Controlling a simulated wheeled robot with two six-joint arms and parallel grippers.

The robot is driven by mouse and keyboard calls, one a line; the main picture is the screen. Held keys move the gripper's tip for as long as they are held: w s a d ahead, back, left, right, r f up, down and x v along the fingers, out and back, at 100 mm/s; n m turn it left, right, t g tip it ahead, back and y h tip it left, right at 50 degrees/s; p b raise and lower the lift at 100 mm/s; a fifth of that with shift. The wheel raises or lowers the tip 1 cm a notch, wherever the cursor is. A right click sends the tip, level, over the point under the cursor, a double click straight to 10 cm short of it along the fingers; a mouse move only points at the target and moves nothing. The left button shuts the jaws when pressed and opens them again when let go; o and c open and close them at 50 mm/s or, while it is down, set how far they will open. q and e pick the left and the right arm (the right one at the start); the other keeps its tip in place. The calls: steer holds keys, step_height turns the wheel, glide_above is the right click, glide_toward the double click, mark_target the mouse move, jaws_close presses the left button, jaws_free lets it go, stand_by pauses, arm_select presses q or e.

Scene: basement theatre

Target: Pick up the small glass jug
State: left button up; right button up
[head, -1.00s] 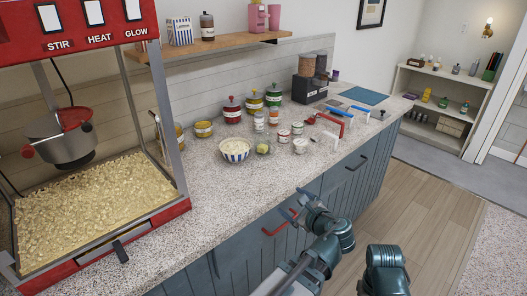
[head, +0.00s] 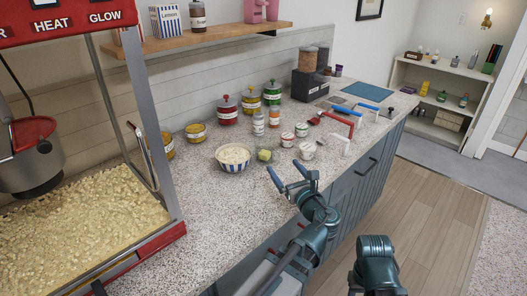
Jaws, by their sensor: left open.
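I cannot pick out a small glass jug for certain. A small clear glass vessel (head: 264,155) with something pale yellow in it stands on the counter, right of a striped bowl (head: 233,165); I cannot tell if it is a jug. My left gripper (head: 285,169) is open and empty at the counter's front edge, just nearer than the glass vessel, with its two blue fingers apart. Of my right arm only a dark teal link shows at the bottom; its gripper is out of view.
Small white jars (head: 306,150) stand right of the glass vessel, with lidded canisters (head: 227,111) behind. Red and blue-handled tools (head: 338,124) lie farther right. A popcorn machine (head: 160,190) fills the left. The counter front (head: 215,205) is clear. Bottles stand on a far shelf (head: 440,70).

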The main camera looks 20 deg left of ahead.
mark_target(269, 151)
arm_select(q)
steer(key=x, duration=0.8)
steer(key=shift+w+a, duration=0.2)
steer(key=shift+w+a+f+b, duration=0.3)
steer(key=shift+w+a, duration=0.45)
steer(key=shift+a, duration=0.1)
steer(key=shift+w+a+f+b, duration=0.25)
steer(key=shift+w+a+f, duration=0.05)
steer(key=shift+w+a, duration=0.7)
steer(key=shift+a, duration=0.1)
steer(key=c, duration=1.4)
steer(key=shift+o, duration=0.2)
steer(key=shift+r, duration=0.1)
